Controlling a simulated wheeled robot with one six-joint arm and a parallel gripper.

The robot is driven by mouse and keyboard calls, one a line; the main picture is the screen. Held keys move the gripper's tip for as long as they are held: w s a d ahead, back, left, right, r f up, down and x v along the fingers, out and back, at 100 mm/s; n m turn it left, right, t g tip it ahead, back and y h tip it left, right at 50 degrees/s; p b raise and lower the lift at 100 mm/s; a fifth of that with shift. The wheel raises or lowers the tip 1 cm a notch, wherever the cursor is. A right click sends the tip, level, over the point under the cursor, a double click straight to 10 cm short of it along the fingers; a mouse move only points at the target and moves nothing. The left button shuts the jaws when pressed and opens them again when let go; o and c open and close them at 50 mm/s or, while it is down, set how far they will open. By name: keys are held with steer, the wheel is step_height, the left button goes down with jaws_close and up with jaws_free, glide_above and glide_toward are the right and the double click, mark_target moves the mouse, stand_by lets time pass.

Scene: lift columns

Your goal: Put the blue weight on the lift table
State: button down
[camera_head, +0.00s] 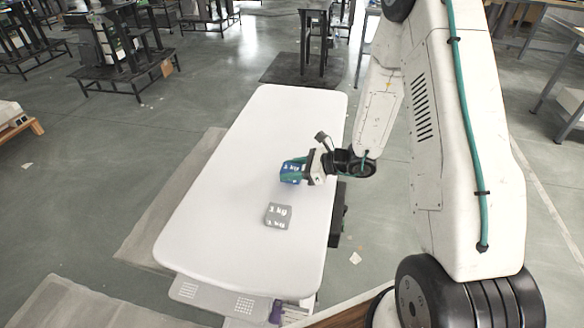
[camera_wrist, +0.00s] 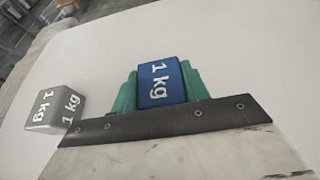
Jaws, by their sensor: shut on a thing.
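The blue weight (camera_head: 291,172), marked 1 kg, is held in my gripper (camera_head: 295,172) over the white table top (camera_head: 235,150). In the wrist view the blue weight (camera_wrist: 161,82) sits between the two green fingers of my gripper (camera_wrist: 160,88), which are shut on its sides. I cannot tell for sure whether its underside touches the table or hangs a little above it. The lift table is the long white rounded top, with part of its base showing at the near end.
A grey 1 kg weight (camera_head: 278,215) sits on the table, nearer the camera than the blue one; it also shows in the wrist view (camera_wrist: 56,108). The left and far parts of the table top are clear. A dark stand (camera_head: 313,50) is beyond the far end.

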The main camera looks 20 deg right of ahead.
steer(key=c, duration=0.7)
jaws_free()
steer(key=shift+f, duration=0.15)
